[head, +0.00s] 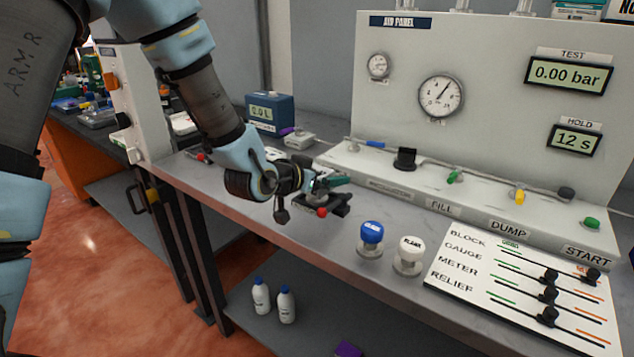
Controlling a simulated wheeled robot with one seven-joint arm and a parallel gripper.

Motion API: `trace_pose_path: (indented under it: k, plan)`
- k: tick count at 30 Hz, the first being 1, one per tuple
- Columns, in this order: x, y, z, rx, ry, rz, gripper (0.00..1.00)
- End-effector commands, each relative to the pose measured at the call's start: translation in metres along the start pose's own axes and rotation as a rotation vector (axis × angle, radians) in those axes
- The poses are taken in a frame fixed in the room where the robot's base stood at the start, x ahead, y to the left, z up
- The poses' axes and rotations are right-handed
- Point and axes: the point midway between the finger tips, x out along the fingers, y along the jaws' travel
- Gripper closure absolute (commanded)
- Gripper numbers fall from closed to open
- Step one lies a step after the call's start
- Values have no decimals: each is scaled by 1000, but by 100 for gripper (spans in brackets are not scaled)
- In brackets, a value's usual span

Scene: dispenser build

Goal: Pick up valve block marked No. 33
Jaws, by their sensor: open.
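A small dark block with a red knob (321,212) sits on the grey bench below the air panel. It may be the valve block, but no number can be read on it at this size. My gripper (324,188) is open, reaching down over this block from the left. The wrist and fingers cover part of the block, and I cannot tell whether they touch it. Green parts show beside the fingers.
A blue-topped dispenser (371,236) and a white-topped one (409,252) stand right of the block. A slider board (520,285) lies at the right. The air panel (480,110) rises behind. Two white bottles (274,300) stand on the lower shelf.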

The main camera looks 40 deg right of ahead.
Motion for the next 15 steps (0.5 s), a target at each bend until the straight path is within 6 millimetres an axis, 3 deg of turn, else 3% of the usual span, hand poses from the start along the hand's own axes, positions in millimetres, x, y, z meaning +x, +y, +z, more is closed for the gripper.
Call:
trace_pose_path:
  k: [2,15]
  plan:
    - [0,0,0,0,0,0,3]
    - [0,0,0,0,0,0,53]
